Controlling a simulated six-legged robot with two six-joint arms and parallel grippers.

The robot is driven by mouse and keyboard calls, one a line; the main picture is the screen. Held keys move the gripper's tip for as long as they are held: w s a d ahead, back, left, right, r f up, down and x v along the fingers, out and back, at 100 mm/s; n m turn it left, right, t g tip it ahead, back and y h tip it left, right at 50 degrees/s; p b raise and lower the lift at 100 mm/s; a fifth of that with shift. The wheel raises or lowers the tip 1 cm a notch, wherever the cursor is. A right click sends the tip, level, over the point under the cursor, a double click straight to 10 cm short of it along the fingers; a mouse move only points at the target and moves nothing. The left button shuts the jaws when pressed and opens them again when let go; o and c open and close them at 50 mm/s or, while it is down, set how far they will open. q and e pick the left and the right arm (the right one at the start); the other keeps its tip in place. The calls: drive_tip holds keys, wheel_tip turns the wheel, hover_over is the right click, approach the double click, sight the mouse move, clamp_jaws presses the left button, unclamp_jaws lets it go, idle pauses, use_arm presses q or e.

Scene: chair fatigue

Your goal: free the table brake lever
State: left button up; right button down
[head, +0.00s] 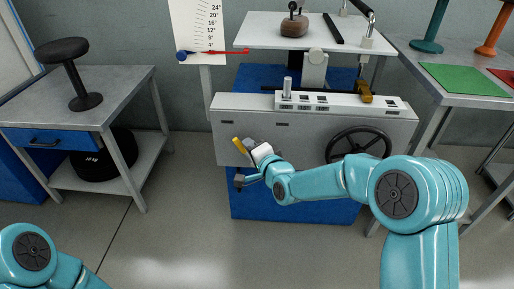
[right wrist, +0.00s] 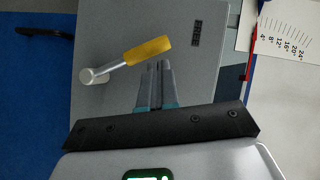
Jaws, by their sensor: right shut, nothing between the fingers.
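The lever (head: 239,144) with a yellow grip is at the left of the machine's grey front panel (head: 230,122). In the right wrist view the lever (right wrist: 147,49) has a metal arm running from a round pivot at its lower left, with the grip tilted up to the right. My right gripper (right wrist: 158,68) is shut and empty, its fingertips just below the grip in that view; whether they touch it I cannot tell. In the head view my right wrist partly covers the lever's lower part. My left gripper is out of view; only part of the left arm shows.
A black handwheel (head: 358,146) is on the panel, right of the lever. A white table (head: 260,28) above carries a brown weight (head: 294,26). A scale board (head: 198,30) stands at the back. A grey workbench (head: 110,95) holds a black stool-like stand (head: 72,72).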

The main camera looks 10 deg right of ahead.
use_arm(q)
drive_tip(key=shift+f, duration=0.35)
use_arm(e)
drive_tip(key=shift+w+a, duration=0.1)
drive_tip(key=shift+a, duration=0.35)
use_arm(q)
drive_tip(key=shift+b, duration=0.3)
use_arm(e)
drive_tip(key=shift+a, duration=0.15)
